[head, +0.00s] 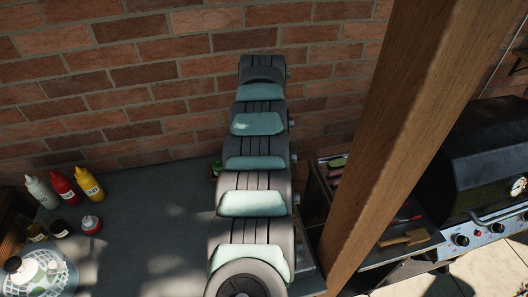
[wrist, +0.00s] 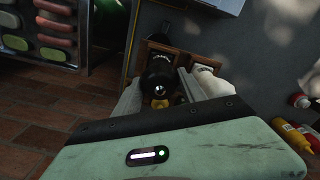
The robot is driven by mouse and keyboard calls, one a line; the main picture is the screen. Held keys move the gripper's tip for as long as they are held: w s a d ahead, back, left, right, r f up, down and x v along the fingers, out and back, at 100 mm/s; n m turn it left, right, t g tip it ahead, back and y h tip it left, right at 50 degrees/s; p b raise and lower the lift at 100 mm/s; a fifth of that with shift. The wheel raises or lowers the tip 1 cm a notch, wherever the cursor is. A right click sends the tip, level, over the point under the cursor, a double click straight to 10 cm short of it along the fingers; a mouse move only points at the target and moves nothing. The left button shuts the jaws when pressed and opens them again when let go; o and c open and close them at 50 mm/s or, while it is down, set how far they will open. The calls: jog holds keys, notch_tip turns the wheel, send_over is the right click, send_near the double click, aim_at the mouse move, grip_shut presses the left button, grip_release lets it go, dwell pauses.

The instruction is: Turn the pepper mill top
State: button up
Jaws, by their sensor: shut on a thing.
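In the wrist view, the pepper mill (wrist: 158,72) appears as a black body with a round, shiny dark top, seen from above. It stands in a wooden holder (wrist: 150,46) with labelled compartments. My gripper (wrist: 160,88) is shut on the mill's top, with one grey finger on its left and the other on its right. A white rounded piece, perhaps a second mill (wrist: 214,84), stands in the compartment to the right, close by the right finger. In the head view my arm hides the mill and my gripper.
White (head: 41,191), red (head: 65,187) and yellow (head: 89,184) bottles stand on the grey table (head: 150,215) at left, near small jars and a patterned plate (head: 68,270). A wooden post (head: 400,130) and a grill (head: 480,160) are at right. The table between bottles and arm is clear.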

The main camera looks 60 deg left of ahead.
jog(key=o, duration=1.4)
jog(key=shift+c, duration=0.2)
jog(key=shift+r, duration=0.1)
notch_tip(320, 180, up, 11)
jog(key=p, duration=0.2)
jog(key=shift+p, duration=0.3)
